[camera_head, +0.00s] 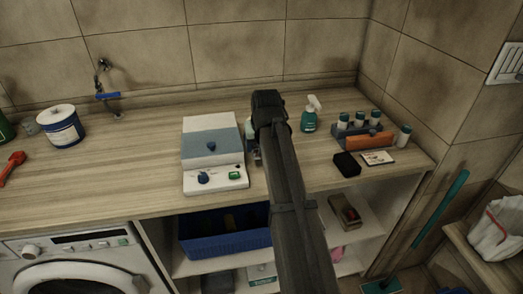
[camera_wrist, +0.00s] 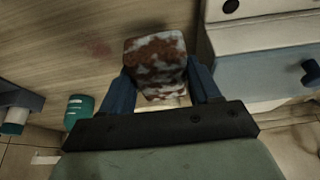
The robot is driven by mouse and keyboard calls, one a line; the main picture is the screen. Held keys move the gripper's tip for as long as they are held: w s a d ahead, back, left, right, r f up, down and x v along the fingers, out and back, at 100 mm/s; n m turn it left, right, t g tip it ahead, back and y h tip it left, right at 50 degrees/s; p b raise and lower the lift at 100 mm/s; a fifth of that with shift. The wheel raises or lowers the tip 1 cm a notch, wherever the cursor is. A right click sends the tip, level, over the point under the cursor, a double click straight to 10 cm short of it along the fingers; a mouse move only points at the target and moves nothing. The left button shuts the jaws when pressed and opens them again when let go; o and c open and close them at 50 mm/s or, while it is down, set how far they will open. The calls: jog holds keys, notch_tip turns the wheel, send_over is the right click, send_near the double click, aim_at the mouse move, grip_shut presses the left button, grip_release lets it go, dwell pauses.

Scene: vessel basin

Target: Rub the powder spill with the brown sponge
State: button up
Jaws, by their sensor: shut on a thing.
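My gripper (camera_wrist: 160,78) is shut on a block mottled brown and white, the brown sponge (camera_wrist: 154,52), in the wrist view. One blue finger is on each side of it. It is over the wooden counter, beside the white and blue-grey device. I cannot tell whether the sponge touches the counter. A faint reddish patch (camera_wrist: 98,47), which may be the powder spill, lies on the counter to the left of the sponge in the wrist view. In the head view my arm hides the sponge and most of the gripper, and I cannot make out the patch.
The device (camera_head: 213,154) stands close left of my arm in the head view. Right of it are a green spray bottle (camera_head: 310,115), a rack of bottles (camera_head: 365,138), a black block (camera_head: 347,164) and a card (camera_head: 378,157). The counter's left part (camera_head: 120,165) has free room.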

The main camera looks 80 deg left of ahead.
jog(key=shift+r, duration=2.25)
